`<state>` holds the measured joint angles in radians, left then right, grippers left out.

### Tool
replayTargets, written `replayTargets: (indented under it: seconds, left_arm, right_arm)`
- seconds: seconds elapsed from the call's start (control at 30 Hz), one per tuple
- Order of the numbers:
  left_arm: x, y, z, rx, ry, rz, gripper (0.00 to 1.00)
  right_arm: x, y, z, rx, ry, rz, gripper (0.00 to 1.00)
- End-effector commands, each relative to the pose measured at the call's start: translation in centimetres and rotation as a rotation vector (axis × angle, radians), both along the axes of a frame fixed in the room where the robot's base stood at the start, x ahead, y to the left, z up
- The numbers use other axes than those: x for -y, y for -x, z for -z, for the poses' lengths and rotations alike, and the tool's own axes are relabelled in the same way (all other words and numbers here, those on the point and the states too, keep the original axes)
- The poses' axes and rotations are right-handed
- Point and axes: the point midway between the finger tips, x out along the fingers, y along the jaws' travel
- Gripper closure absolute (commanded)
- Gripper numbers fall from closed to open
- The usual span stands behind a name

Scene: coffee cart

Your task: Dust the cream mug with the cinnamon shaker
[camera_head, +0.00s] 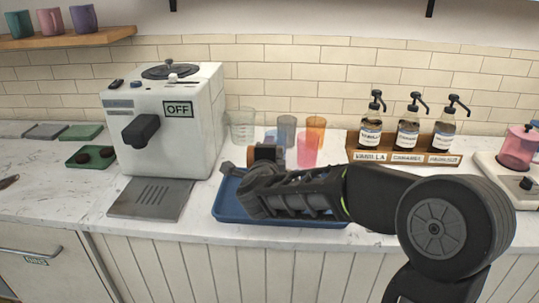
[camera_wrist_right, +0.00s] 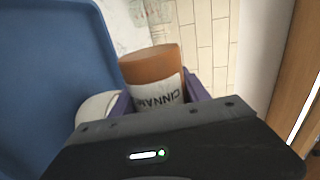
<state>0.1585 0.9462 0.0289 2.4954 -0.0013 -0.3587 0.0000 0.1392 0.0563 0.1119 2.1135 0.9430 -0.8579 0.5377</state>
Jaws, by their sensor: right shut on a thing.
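The cinnamon shaker (camera_wrist_right: 152,68) is an orange-brown cylinder with a white label reading "CINNAM...", upside down in the wrist view. My right gripper (camera_wrist_right: 158,98) is shut on it, its purple fingers on both sides. In the head view the shaker (camera_head: 264,153) shows as a small brown piece at the end of my right arm, above the blue tray (camera_head: 228,208). A pale rounded thing (camera_wrist_right: 95,106), perhaps the cream mug, is partly hidden beside the gripper in the wrist view. I cannot make out the mug in the head view, where my arm covers much of the tray. My left gripper is not in view.
A white coffee machine (camera_head: 160,115) marked "OFF" stands left of the tray. Clear, grey, orange and pink cups (camera_head: 307,150) stand behind it. A wooden rack (camera_head: 400,150) of syrup pump bottles is at the right. The counter's far left front is mostly clear.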

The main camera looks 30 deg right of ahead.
Motion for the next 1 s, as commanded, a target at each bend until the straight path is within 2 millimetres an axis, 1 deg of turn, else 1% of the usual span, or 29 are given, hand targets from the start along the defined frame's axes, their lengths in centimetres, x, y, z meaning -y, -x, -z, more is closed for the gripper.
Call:
replayTargets:
  seconds: [0.37, 0.53, 0.63, 0.9, 1.0]
  left_arm:
    - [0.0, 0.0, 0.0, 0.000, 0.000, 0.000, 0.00]
    - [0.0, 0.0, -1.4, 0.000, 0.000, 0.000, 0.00]
    - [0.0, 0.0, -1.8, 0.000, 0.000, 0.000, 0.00]
    - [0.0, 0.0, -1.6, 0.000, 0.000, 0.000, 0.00]
    - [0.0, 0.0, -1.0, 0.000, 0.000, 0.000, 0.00]
  right_arm:
    - [0.0, 0.1, -0.2, 0.001, 0.001, 0.000, 0.92]
    - [0.0, 0.1, -1.9, 0.001, 0.001, 0.001, 0.92]
    - [0.0, 0.1, -2.4, 0.001, 0.001, 0.000, 0.92]
    - [0.0, 0.1, -2.2, -0.001, 0.001, 0.000, 0.92]
    - [0.0, 0.1, -1.5, -0.001, 0.001, 0.000, 0.92]
